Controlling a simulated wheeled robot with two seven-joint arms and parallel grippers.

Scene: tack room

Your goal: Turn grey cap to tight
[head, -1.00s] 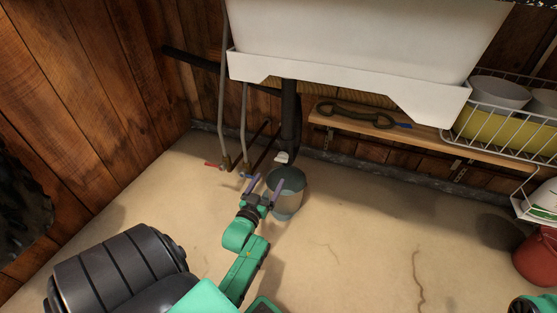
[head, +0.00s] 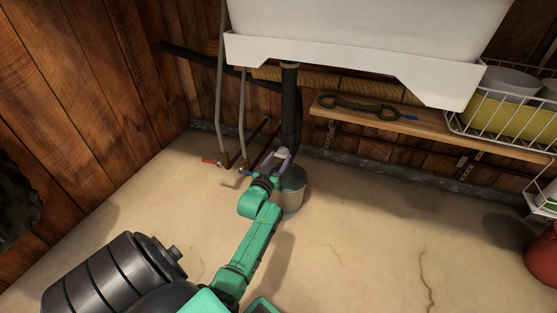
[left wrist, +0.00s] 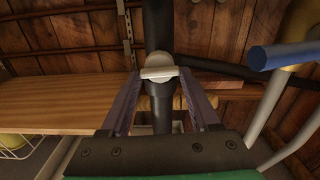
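The grey cap (head: 282,152), pale with a raised bar across it, sits on the black drain pipe (head: 289,105) under the sink. It also shows in the left wrist view (left wrist: 158,72), with its bar lying nearly level. My left gripper (head: 275,157) is in front of the cap. In the left wrist view my left gripper (left wrist: 159,78) is open, one finger on each side of the cap, with gaps visible between fingers and cap. I cannot tell whether the fingertips reach level with it. My right gripper is not in view.
A bucket (head: 293,190) stands on the floor below the pipe, partly hidden by my left arm. Grey hoses with red and blue valve handles (head: 208,160) are to the left. Open floor lies in front.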

